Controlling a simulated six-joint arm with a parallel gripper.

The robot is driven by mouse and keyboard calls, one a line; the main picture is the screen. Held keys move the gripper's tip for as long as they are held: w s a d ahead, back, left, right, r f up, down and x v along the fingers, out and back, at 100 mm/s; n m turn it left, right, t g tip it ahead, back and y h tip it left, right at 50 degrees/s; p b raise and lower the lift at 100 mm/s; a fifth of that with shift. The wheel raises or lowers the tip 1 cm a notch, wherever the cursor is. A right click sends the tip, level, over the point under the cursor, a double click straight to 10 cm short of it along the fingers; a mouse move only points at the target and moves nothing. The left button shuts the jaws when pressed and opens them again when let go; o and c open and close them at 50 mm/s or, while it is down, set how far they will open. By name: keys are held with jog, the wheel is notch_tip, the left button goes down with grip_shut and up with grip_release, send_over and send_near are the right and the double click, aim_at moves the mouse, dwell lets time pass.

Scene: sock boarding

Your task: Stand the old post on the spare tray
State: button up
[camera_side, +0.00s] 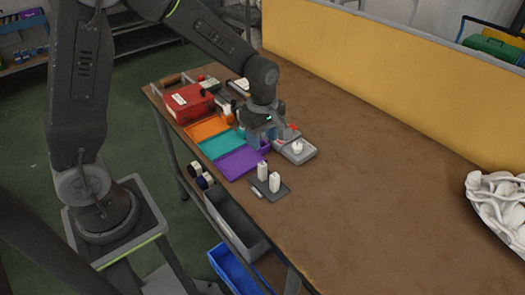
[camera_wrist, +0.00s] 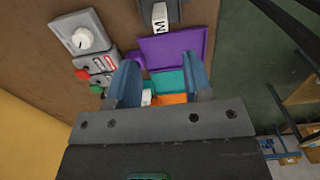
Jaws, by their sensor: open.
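My gripper (camera_side: 262,140) hangs above the table between the coloured trays and the grey control box. In the wrist view its two blue fingers (camera_wrist: 161,88) are apart, with no post clearly held between them. Two white posts, one (camera_side: 262,171) and another (camera_side: 275,182), stand upright on a small dark grey tray (camera_side: 270,195). A smaller white piece marked M (camera_wrist: 146,98) shows beyond the fingers, partly hidden. I cannot tell which post is the old one, or which tray is the spare.
Orange (camera_side: 208,129), teal (camera_side: 221,143) and purple (camera_side: 241,162) trays lie in a row along the table edge. A grey box with a white knob (camera_side: 297,147) stands right of my gripper. A red case (camera_side: 189,103) is behind. The table's right side is clear up to a white pile (camera_side: 497,200).

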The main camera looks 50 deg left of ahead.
jog(key=s+r+m+t, duration=0.5)
jog(key=s+r+m, duration=1.1)
jog(key=s+m, duration=0.1)
jog(key=shift+s+d+m+t, duration=0.3)
jog(key=shift+s+m, duration=0.05)
jog(key=shift+m, duration=0.15)
